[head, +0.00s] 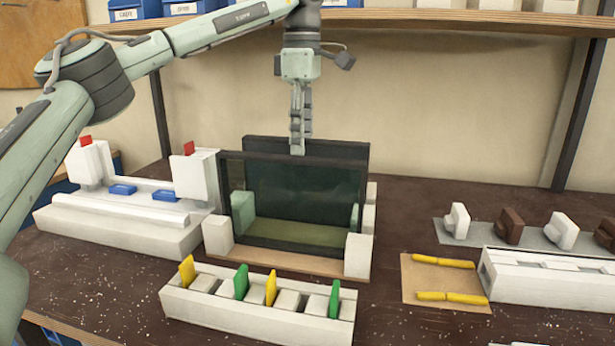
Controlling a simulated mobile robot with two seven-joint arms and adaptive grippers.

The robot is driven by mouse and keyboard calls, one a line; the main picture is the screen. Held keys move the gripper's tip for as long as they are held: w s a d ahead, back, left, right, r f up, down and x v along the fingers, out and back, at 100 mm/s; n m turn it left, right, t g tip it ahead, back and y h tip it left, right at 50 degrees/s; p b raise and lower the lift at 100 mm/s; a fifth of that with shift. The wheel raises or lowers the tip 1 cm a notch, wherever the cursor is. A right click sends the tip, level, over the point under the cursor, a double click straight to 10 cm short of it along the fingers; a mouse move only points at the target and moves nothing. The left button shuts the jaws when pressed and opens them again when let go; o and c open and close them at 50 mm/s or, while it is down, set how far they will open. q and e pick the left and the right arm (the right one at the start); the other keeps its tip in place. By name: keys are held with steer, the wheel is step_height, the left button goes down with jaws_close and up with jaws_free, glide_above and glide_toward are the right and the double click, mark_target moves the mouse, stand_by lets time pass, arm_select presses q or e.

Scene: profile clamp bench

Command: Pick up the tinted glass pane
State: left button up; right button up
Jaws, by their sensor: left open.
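The tinted glass pane (300,195) is a dark, see-through sheet with a dark frame. It stands upright in a pale holder (218,238) at the middle of the bench. A second dark frame edge (345,148) shows just behind it. My left gripper (298,150) points straight down at the middle of the pane's top edge, with its jaws open. The fingers are seen side-on, so I cannot tell whether they straddle the edge or touch it. My right gripper is out of view.
A white clamp fixture (115,228) with blue and red parts stands left. A white block (255,310) with yellow and green tabs lies in front. At right are a tan mat (415,285) with yellow pieces, a white rail (550,282) and several knobs. A shelf (450,22) runs behind.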

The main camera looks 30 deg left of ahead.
arm_select(q)
step_height(320, 180, down, 6)
steer(key=shift+s+d+f, duration=0.25)
steer(key=shift+s+d, duration=0.05)
steer(key=shift+r, duration=0.1)
jaws_close()
